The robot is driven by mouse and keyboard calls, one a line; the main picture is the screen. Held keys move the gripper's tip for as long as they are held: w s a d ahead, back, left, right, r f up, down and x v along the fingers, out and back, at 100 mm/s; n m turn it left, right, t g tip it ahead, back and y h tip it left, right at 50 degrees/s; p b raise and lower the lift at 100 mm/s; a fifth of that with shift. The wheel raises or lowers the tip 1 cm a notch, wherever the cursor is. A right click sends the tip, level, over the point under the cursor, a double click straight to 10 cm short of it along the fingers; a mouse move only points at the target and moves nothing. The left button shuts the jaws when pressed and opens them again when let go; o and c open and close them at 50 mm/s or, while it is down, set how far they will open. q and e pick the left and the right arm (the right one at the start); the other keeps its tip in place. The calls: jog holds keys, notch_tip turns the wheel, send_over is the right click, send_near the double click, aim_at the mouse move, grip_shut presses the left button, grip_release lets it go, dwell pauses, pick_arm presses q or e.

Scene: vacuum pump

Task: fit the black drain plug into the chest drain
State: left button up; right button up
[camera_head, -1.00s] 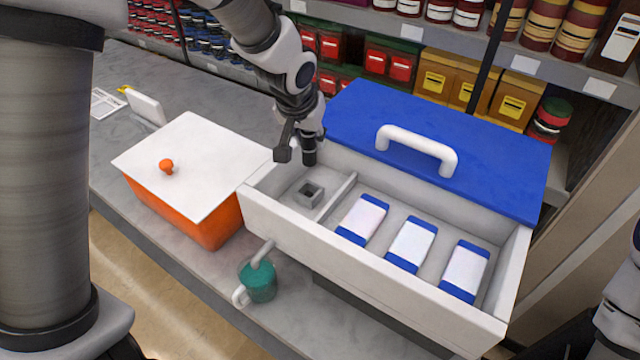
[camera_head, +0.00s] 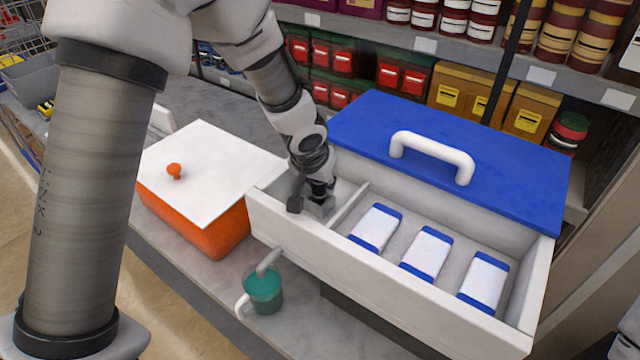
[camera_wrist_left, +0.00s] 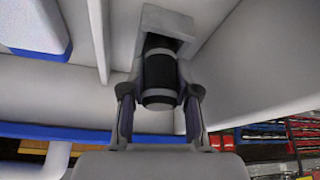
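The chest is a white box (camera_head: 400,292) with a blue lid (camera_head: 500,150) pushed back. The drain is a small grey square socket in its left compartment; it also shows in the left wrist view (camera_wrist_left: 165,22). The black drain plug (camera_wrist_left: 160,78), a dark cylinder with grey bands, stands between my left gripper's fingertips, its far end at the socket opening. How deep it sits cannot be told. My left gripper (camera_head: 312,206) is low in the left compartment, closed around the plug, and hides most of the socket in the head view. My right gripper is not in view.
Several white-and-blue packs (camera_head: 427,253) lie right of the divider (camera_head: 350,204). A teal mug (camera_head: 264,290) stands under the chest's spout (camera_head: 269,261). An orange box (camera_head: 222,235) with a white lid is close on the left. Stocked shelves stand behind.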

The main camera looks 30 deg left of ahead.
pick_arm(q)
jog(key=o, duration=0.3)
jog(key=shift+r+p, duration=0.3)
jog(key=shift+p, duration=0.05)
jog(key=p+v, duration=0.2)
jog(key=v, duration=0.3)
jog(key=shift+w+a+r, duration=0.1)
jog(key=shift+r, duration=0.05)
jog(key=v, duration=0.6)
jog(key=shift+s+r+p, duration=0.2)
jog(key=shift+s+p, duration=0.1)
jog(key=shift+p, duration=0.15)
jog(key=shift+w, duration=0.1)
